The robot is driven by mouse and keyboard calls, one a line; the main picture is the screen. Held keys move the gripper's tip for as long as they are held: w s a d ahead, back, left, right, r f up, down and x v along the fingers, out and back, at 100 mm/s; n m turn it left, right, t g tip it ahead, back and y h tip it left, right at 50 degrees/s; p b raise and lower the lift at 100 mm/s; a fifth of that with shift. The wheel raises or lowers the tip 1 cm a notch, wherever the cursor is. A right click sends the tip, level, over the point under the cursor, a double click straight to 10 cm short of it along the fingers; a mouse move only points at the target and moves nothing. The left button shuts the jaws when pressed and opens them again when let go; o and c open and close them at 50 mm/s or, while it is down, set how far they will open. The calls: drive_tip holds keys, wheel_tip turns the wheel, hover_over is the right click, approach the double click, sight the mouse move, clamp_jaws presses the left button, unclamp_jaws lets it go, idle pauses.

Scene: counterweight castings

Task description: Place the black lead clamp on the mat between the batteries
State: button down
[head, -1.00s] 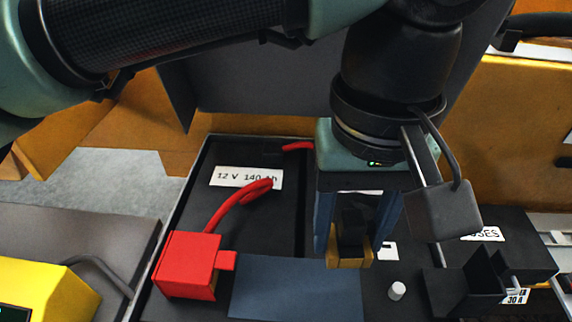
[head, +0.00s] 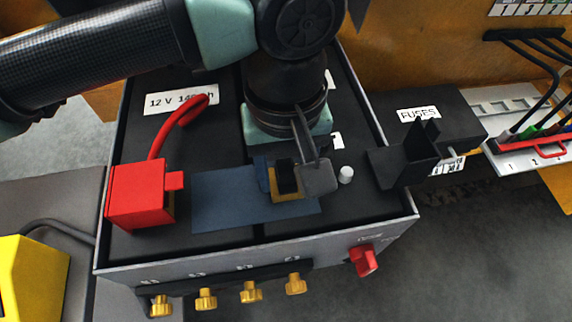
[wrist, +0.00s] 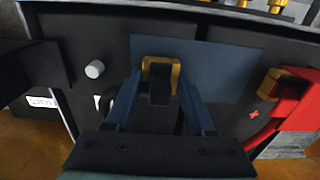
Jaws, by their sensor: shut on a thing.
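My gripper (head: 277,182) points down over the right end of the blue mat (head: 222,203). Its blue fingers are shut on the black lead clamp (head: 286,177), a small black block with a brass-coloured jaw. In the wrist view the clamp (wrist: 160,92) sits between both fingers, its brass jaw overlapping the edge of the mat (wrist: 215,72). I cannot tell whether the clamp touches the mat. The mat lies across the seam between two dark batteries. In the head view my gripper hides part of the mat's right end.
A red clamp (head: 140,195) with a red cable stands left of the mat. A white post (head: 346,174) is close right of my gripper. A black open holder (head: 407,160) and a fuse box (head: 440,120) lie further right. Brass knobs (head: 250,291) line the tray front.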

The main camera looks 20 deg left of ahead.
sight(285, 165)
drive_tip(key=shift+f+b, duration=0.2)
drive_tip(key=shift+b, duration=0.1)
drive_tip(key=shift+c, duration=1.3)
unclamp_jaws()
drive_tip(key=shift+r, duration=0.1)
wheel_tip(285, 165, up, 12)
drive_tip(key=shift+r, duration=0.2)
